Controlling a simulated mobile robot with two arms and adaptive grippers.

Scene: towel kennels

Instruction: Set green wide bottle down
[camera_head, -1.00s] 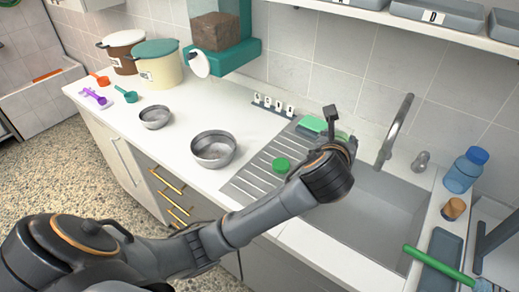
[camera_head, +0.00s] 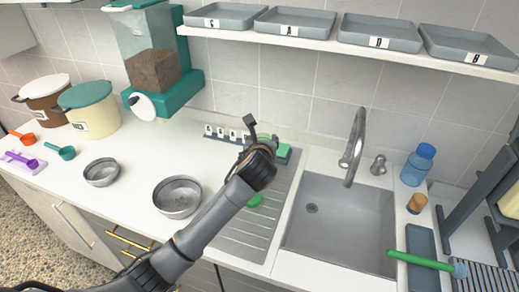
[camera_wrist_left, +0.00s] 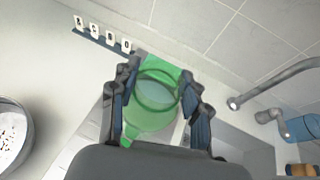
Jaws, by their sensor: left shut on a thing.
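The green wide bottle (camera_wrist_left: 150,112) is translucent and sits between the two fingers of my left gripper (camera_wrist_left: 157,92) in the left wrist view. In the head view my left gripper (camera_head: 261,150) is over the back of the ribbed drainboard (camera_head: 232,238), left of the sink. It hides most of the bottle; only a bit of green (camera_head: 264,137) shows behind it. I cannot tell whether the bottle touches the drainboard. My right gripper is not in view.
A flat green block (camera_head: 284,152) lies behind the gripper, and a round green thing (camera_head: 254,200) lies on the drainboard. Steel bowls (camera_head: 177,197) stand left. The sink (camera_head: 335,225), its faucet (camera_head: 356,150) and a blue bottle (camera_head: 418,165) are right. A tray shelf (camera_head: 300,39) hangs above.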

